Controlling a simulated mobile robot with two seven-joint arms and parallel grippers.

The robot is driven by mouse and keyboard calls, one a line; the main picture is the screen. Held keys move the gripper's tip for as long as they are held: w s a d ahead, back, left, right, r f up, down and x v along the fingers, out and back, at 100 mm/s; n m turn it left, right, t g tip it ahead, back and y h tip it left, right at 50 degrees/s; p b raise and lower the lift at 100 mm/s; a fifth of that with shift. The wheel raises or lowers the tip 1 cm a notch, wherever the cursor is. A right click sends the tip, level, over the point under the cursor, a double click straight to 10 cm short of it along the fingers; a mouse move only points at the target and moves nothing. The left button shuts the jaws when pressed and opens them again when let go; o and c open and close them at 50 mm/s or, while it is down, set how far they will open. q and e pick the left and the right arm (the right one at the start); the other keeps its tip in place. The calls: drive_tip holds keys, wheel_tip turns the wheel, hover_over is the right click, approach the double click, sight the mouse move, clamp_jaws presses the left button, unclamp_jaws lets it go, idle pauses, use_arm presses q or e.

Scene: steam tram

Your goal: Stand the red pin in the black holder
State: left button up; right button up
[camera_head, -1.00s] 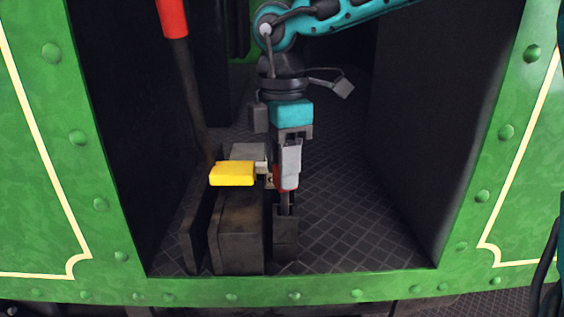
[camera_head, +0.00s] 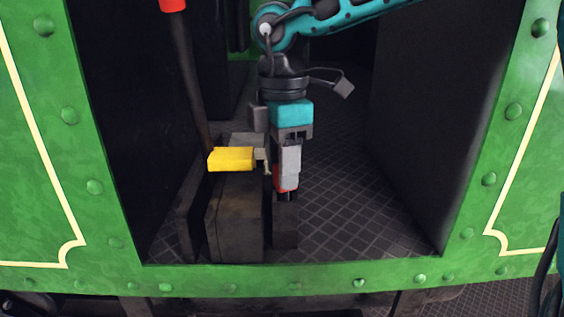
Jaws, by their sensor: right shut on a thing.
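My right gripper (camera_head: 285,184) points down and is shut on the red pin (camera_head: 279,187). A pale grey finger covers much of the pin's red part. A short dark length of the pin shows below the red and meets the top of the black holder (camera_head: 285,230). The pin looks upright and in line with the holder. Its lower end is hidden, apparently inside the holder. The holder stands on the patterned floor. My left gripper is not in view.
A yellow pedal-like block (camera_head: 231,159) and a dark box (camera_head: 236,222) stand close to the left of the holder. A red-topped lever (camera_head: 187,85) leans farther left. Green riveted panels (camera_head: 480,190) frame the opening. The floor to the right is clear.

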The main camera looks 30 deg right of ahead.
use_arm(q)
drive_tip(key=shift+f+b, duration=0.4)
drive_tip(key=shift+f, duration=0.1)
use_arm(e)
drive_tip(key=shift+f, duration=0.45)
drive_tip(key=o, duration=1.3)
drive_tip(key=shift+c, duration=0.2)
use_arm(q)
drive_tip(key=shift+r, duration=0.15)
use_arm(e)
wheel_tip(320, 180, up, 12)
drive_tip(key=p, duration=0.2)
drive_tip(key=shift+r+p, duration=0.15)
drive_tip(key=shift+p, duration=0.2)
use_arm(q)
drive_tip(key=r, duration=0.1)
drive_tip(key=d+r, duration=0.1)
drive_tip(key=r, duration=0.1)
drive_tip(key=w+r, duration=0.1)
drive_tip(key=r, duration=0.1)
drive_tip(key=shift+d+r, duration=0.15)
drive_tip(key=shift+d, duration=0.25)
use_arm(e)
drive_tip(key=shift+r, duration=0.35)
